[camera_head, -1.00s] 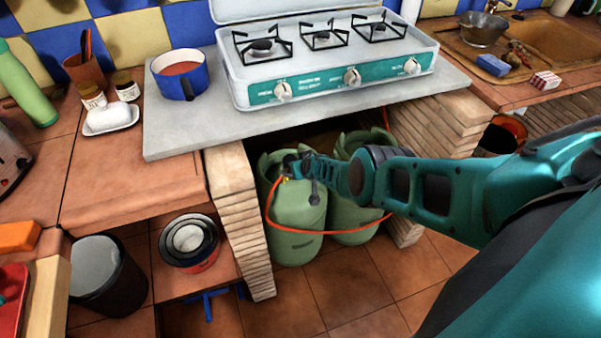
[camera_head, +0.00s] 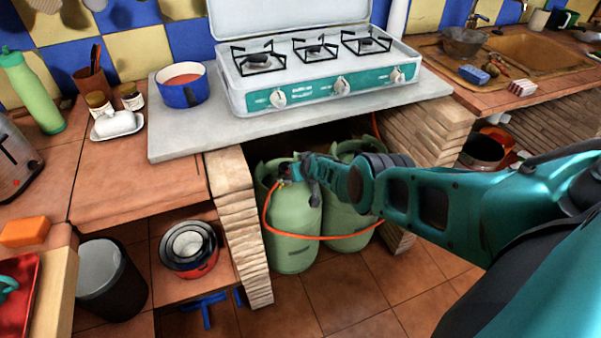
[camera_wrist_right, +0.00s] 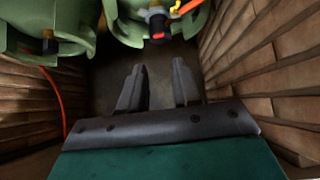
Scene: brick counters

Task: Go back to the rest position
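My right arm comes in from the right in the head view and reaches into the opening under the stove counter. My right gripper (camera_head: 309,170) is in front of the green gas cylinders, near the valve of the left cylinder (camera_head: 292,235). In the right wrist view its two fingers (camera_wrist_right: 160,88) stand apart with nothing between them. The valve (camera_wrist_right: 157,22) with a red and black tip shows beyond the fingertips, apart from them. The second cylinder (camera_head: 343,215) is partly hidden by my arm.
Brick pillars (camera_head: 241,225) wall the opening on both sides. An orange hose (camera_head: 322,237) runs across the cylinders. The white stove (camera_head: 318,75) stands on the grey slab (camera_head: 185,143) above. A dark bin (camera_head: 112,285) and stacked pots (camera_head: 189,248) are at the lower left.

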